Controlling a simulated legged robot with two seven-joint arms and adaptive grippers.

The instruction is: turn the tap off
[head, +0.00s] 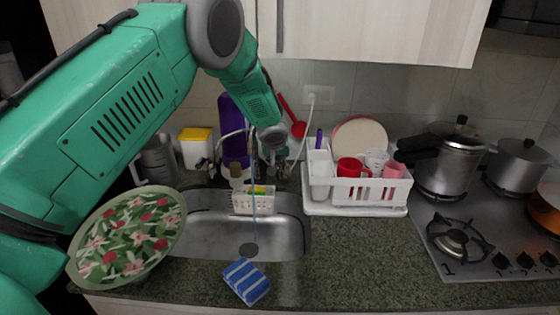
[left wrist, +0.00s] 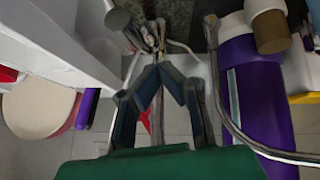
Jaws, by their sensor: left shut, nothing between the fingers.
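The metal tap stands behind the sink; its curved spout (head: 226,134) shows in the head view. A thin blue stream of water (head: 254,205) runs from it into the sink basin. In the left wrist view the bent tap pipe (left wrist: 224,92) passes right of my fingers, and metal tap parts (left wrist: 153,38) lie just beyond the fingertips. My left gripper (head: 271,158) is at the back of the sink, among the tap parts; in the wrist view its fingers (left wrist: 160,72) are shut and empty. I cannot tell whether they touch the tap. My right gripper is out of view.
A purple bottle (head: 235,148) stands left of the gripper. A white dish rack (head: 350,205) with cups stands to the right. A floral bowl (head: 128,236) and a blue sponge (head: 246,281) are near the front. Pots (head: 448,160) stand on the stove at right.

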